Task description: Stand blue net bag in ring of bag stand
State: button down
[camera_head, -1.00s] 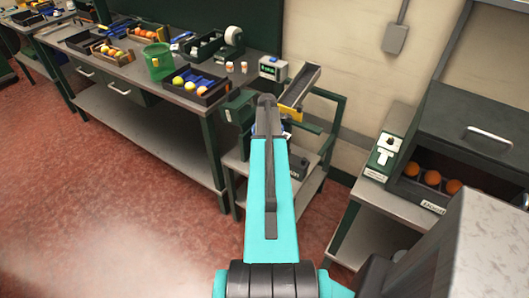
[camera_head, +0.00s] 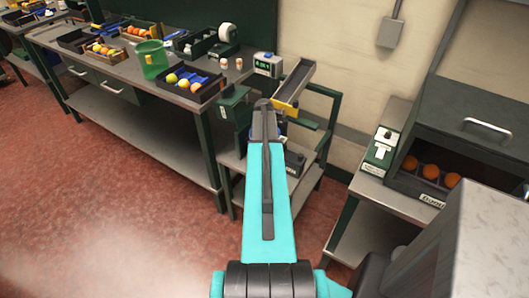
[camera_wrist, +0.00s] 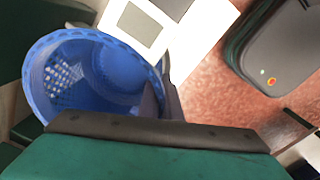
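The blue net bag (camera_wrist: 105,70) fills the upper left of the wrist view, its round mouth turned toward the camera. My gripper (camera_wrist: 163,88) has its grey fingers at the right side of the bag's rim, one inside and one outside, and appears shut on it. In the head view my arm hides the gripper and most of the bag; only a small blue patch (camera_head: 282,127) shows beside the arm. I cannot make out the ring of the bag stand in either view.
A small cart (camera_head: 312,150) with a tilted chute (camera_head: 294,82) and a display box (camera_head: 267,64) is ahead. The workbench (camera_head: 125,70) with trays and a green bucket (camera_head: 152,60) is left. A cabinet with oranges (camera_head: 430,172) is right. Red floor is clear at left.

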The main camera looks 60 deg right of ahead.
dwell(0.9)
jog(key=c, duration=1.9)
grip_release()
jog(key=shift+r, duration=0.15)
jog(key=shift+r+p, duration=2.15)
jog(key=shift+r, duration=2.25)
jog(key=shift+a, duration=0.1)
